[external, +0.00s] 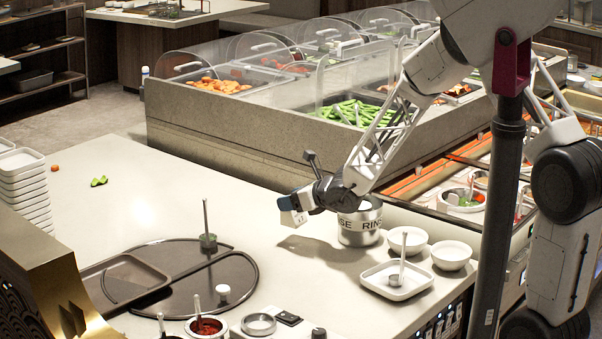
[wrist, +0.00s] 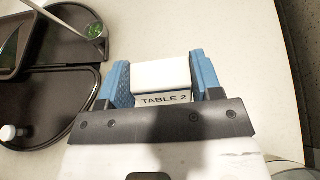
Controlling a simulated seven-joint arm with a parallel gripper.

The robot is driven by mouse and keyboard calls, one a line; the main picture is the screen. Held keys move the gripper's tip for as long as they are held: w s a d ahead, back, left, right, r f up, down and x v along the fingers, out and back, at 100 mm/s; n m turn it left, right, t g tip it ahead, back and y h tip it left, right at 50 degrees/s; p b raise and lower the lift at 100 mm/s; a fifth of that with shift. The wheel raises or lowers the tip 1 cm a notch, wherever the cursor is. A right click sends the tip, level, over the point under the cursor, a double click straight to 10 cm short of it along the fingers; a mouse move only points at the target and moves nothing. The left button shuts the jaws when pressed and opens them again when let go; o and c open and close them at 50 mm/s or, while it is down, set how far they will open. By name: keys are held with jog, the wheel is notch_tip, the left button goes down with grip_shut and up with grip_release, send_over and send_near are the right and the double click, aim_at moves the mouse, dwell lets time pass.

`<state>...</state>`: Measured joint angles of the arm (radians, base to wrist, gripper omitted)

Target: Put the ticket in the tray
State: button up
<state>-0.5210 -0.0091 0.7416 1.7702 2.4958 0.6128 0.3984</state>
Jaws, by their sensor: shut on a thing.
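The ticket (external: 298,218) is a small white block held at my gripper's tip, above the pale counter. In the wrist view the ticket (wrist: 161,75) sits between the two blue fingers and its face reads "TABLE 2". My gripper (external: 291,204) is shut on it. The tray (external: 125,282) is a dark rectangular one with a raised rim, to the lower left in the external view, on a dark round base. The gripper is to the right of the tray and apart from it. The tray is only partly in the wrist view, at the left edge.
A small green-filled pot (external: 208,241) with an upright handle and a white knob (external: 223,291) stand near the tray. Counter between gripper and tray is mostly clear.

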jog(key=s+a+n+g+y, duration=0.1)
jog(key=s+a+n+g, duration=1.1)
jog(key=s+a, duration=1.7)
jog(key=shift+s+a+r+g+y, duration=0.25)
jog(key=shift+s+g+y, duration=0.15)
jog(key=shift+s+g, duration=0.4)
jog(key=shift+w, duration=0.2)
send_over(123, 284)
jog(key=f, duration=0.1)
jog(key=shift+w+a+f, duration=0.1)
jog(key=shift+w+f, duration=0.05)
jog(key=shift+f, duration=0.05)
jog(key=shift+f, duration=0.1)
jog(key=shift+f, duration=1.7)
jog(key=shift+f, duration=0.1)
